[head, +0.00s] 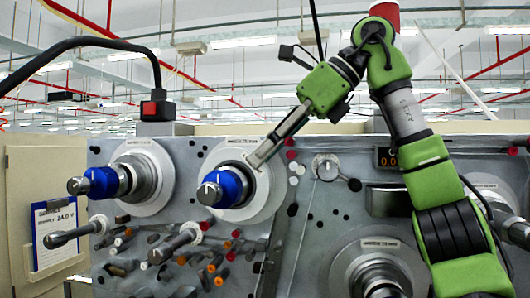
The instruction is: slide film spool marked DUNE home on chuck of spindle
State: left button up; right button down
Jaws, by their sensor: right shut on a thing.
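A spindle with a blue-ended chuck (222,187) sticks out of the grey machine face left of centre. A round grey-and-dark ring, which I take for the film spool (251,180), sits around it in front of a pale disc. No DUNE mark is legible. My right gripper (260,157) comes down from the upper right, with its fingers shut at the upper right rim of this ring. The fingers cover part of the rim. I cannot tell how deep the spool sits on the chuck. My left gripper is not in view.
Another blue-ended spindle (95,182) is at left, and a metal spindle (380,277) at lower right. Several small pegs stick out below the chuck. A black hose with a red-marked box (156,106) arches over the upper left. A clipboard (55,228) hangs at far left.

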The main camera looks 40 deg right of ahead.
jog(key=c, duration=1.7)
grip_release()
jog(key=shift+a, duration=0.1)
jog(key=shift+v, duration=3.75)
jog(key=shift+f, duration=0.1)
